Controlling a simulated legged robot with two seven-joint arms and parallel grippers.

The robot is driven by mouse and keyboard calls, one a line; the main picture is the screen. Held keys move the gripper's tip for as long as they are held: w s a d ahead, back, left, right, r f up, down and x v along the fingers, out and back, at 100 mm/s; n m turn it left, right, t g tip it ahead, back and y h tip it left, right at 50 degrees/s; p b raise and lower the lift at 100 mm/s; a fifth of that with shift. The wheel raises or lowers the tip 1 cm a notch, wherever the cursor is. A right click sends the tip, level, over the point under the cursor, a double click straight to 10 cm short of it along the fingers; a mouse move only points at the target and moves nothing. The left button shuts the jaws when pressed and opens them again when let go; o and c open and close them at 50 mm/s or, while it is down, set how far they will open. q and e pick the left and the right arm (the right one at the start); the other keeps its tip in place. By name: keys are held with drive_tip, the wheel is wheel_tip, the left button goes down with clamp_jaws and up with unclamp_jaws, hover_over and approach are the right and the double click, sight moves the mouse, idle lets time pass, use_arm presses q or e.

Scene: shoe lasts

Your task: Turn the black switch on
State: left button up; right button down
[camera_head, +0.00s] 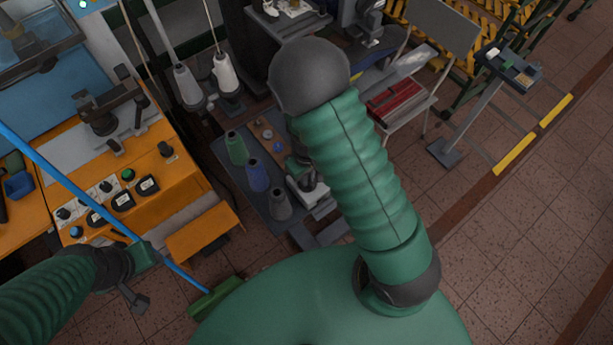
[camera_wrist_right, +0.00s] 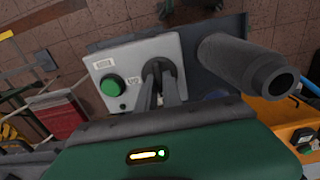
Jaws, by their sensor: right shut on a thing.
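A light grey control box (camera_wrist_right: 108,62) with a round green button (camera_wrist_right: 112,87) shows in the wrist view, and part of it shows in the head view (camera_head: 310,192). My right gripper (camera_wrist_right: 160,74) is at the box beside the green button, its two fingers shut on the black switch (camera_wrist_right: 155,66). The fingers hide most of the switch, so its turned position cannot be told. In the head view my right forearm covers much of this area. My left gripper (camera_head: 140,278) is at the lower left, close to a blue broom handle; its jaws are unclear.
Thread cones (camera_head: 257,174) stand on the dark table left of the box; a grey cone (camera_wrist_right: 245,65) is close beside my right gripper. An orange workbench (camera_head: 185,185) with other buttons is at left. The broom (camera_head: 215,297) lies across the lower left. Floor at right is mostly clear.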

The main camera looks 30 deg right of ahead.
idle(0.3)
drive_tip(key=m+p, duration=0.1)
drive_tip(key=m, duration=0.3)
drive_tip(key=shift+r, duration=0.1)
drive_tip(key=m+p, duration=0.1)
drive_tip(key=m, duration=0.4)
drive_tip(key=shift+s+p, duration=0.1)
drive_tip(key=shift+p, duration=0.2)
drive_tip(key=m+p, duration=0.1)
drive_tip(key=m, duration=0.3)
drive_tip(key=shift+m, duration=0.3)
drive_tip(key=shift+m+p, duration=0.9)
drive_tip(key=shift+m, duration=1.2)
